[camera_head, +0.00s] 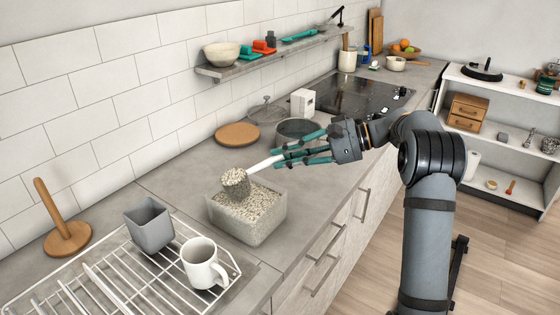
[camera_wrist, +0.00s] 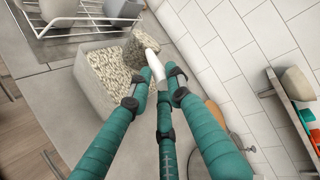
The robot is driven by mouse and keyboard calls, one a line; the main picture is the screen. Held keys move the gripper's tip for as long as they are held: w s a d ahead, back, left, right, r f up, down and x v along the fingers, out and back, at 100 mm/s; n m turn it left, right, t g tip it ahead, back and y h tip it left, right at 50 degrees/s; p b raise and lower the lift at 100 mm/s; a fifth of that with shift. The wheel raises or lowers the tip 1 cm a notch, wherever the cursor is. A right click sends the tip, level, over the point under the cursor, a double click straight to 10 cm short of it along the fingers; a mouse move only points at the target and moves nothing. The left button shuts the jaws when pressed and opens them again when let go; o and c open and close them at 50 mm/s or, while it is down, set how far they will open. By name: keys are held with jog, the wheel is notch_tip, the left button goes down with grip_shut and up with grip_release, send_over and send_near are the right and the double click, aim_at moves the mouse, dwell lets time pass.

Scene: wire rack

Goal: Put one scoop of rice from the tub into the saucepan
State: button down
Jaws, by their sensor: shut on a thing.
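A clear square tub (camera_head: 248,228) of pale rice stands on the counter beside the wire rack; its rice also shows in the wrist view (camera_wrist: 103,66). A scoop with a white handle (camera_head: 264,163) has its bowl (camera_head: 236,184) over the tub's back left part, heaped with rice. In the wrist view the scoop bowl (camera_wrist: 141,48) is at the tub's corner; whether it touches the rice I cannot tell. My gripper (camera_head: 280,158), with teal fingers, is shut on the handle; its fingertips (camera_wrist: 160,78) show in the wrist view. The saucepan (camera_head: 298,130) stands behind my fingers, partly hidden.
A white wire rack (camera_head: 130,290) holds a grey cup (camera_head: 149,225) and a white mug (camera_head: 204,264), left of the tub. A wooden round board (camera_head: 237,135), a glass lid (camera_head: 266,112) and a white box (camera_head: 302,102) stand near the wall. A shelf (camera_head: 270,57) hangs above.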

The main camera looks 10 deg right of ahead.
jog(key=d+y, duration=0.1)
jog(key=d+r+y+b, duration=0.1)
jog(key=d+b, duration=0.1)
jog(key=shift+w+d+r+m+y, duration=0.2)
jog(key=shift+w+r+m+y, duration=0.1)
jog(key=shift+r+m+y, duration=0.1)
jog(key=shift+d, duration=0.1)
dwell(0.4)
dwell(0.8)
